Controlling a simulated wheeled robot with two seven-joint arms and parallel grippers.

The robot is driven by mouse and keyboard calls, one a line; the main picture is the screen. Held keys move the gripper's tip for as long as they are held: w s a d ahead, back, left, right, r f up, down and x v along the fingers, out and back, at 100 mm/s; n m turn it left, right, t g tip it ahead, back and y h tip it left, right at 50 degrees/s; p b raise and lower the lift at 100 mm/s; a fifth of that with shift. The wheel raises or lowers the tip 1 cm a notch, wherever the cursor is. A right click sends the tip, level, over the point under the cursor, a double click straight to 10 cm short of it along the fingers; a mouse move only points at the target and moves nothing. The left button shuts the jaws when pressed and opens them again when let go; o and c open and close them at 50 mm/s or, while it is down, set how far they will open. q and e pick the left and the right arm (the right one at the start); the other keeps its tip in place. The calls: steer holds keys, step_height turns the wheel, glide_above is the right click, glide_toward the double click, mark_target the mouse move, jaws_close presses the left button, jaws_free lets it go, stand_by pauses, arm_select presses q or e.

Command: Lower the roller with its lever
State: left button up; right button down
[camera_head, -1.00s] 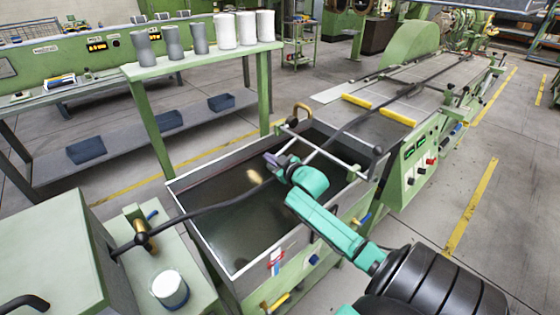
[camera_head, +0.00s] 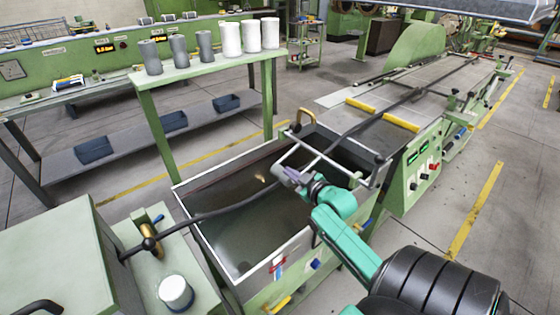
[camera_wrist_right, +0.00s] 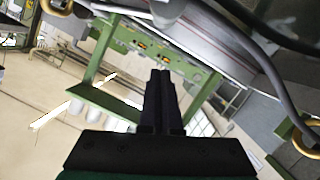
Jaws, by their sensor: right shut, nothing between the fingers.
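A metal bar frame with black knobs (camera_head: 378,160) spans the far end of the water trough (camera_head: 205,232). I take it to be the roller's lever assembly, but I cannot clearly pick out the roller. My right gripper (camera_head: 290,174) is over the trough, close to the frame's near-left side; I cannot tell whether it touches. In the right wrist view its black fingers (camera_wrist_right: 162,76) are together and empty. A grey metal part (camera_wrist_right: 178,28) lies beyond the fingertips.
A dark strand (camera_head: 225,209) runs across the trough and up onto the machine bed. A curved brass guide (camera_head: 305,117) stands at the trough's far corner. A green bench with grey and white cylinders (camera_head: 231,40) is behind.

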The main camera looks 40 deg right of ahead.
arm_select(q)
steer(key=r+p, duration=0.1)
steer(key=r, duration=0.1)
steer(key=r+p, duration=0.1)
steer(key=r, duration=0.2)
steer(key=shift+a+p, duration=0.2)
steer(key=shift+p, duration=0.2)
arm_select(e)
steer(key=shift+a+r+n, duration=0.2)
steer(key=shift+a+n, duration=0.1)
steer(key=shift+a, duration=0.25)
steer(key=p, duration=0.1)
glide_above(277, 173)
steer(key=a, duration=0.2)
steer(key=f, duration=0.3)
steer(key=d+f+b, duration=0.1)
steer(key=f+b, duration=0.1)
steer(key=shift+w+d+f, duration=0.15)
steer(key=shift+d+f, duration=0.1)
steer(key=shift+d+f+b, duration=0.1)
steer(key=shift+d+b, duration=0.1)
steer(key=shift+b, duration=0.1)
arm_select(q)
steer(key=shift+d+f, duration=0.1)
steer(key=shift+f, duration=0.7)
